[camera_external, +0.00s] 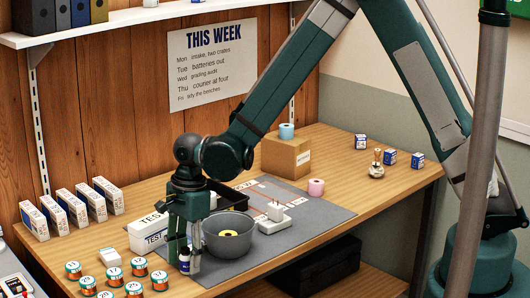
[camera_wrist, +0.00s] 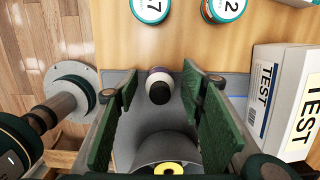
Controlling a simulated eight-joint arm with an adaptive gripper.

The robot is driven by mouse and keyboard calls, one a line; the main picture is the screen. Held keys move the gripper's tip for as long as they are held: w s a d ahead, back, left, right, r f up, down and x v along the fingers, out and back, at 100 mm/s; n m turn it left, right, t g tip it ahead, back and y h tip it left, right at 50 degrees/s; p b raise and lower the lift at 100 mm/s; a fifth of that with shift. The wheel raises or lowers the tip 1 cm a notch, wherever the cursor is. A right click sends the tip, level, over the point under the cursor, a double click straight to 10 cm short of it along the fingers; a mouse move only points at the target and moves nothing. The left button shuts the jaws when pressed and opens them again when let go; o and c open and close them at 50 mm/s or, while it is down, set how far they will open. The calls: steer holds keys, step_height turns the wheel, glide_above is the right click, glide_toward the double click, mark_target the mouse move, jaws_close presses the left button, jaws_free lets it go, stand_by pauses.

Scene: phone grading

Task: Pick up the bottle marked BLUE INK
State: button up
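A small bottle (camera_external: 184,262) with a dark cap and a white band on a dark body stands at the mat's front left edge. Its lettering is too small to read. My gripper (camera_external: 184,268) points down over it, with one finger on each side. In the wrist view the bottle (camera_wrist: 160,88) shows cap-on between the green finger pads, towards their tips. My gripper (camera_wrist: 160,82) is open there, with a visible gap on both sides of the bottle. The fingers partly hide the bottle in the external view.
A grey bowl (camera_external: 228,250) with a yellow ring inside stands right beside my gripper. A white TEST box (camera_external: 150,232) is close on the left. Several numbered tins (camera_external: 113,273) stand at front left. A charger block (camera_external: 273,224) lies on the grey mat (camera_external: 325,218).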

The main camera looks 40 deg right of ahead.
mark_target(185, 248)
steer(key=c, duration=1)
steer(key=shift+r, duration=0.15)
steer(key=shift+r+p, duration=0.75)
steer(key=shift+r, duration=4.1)
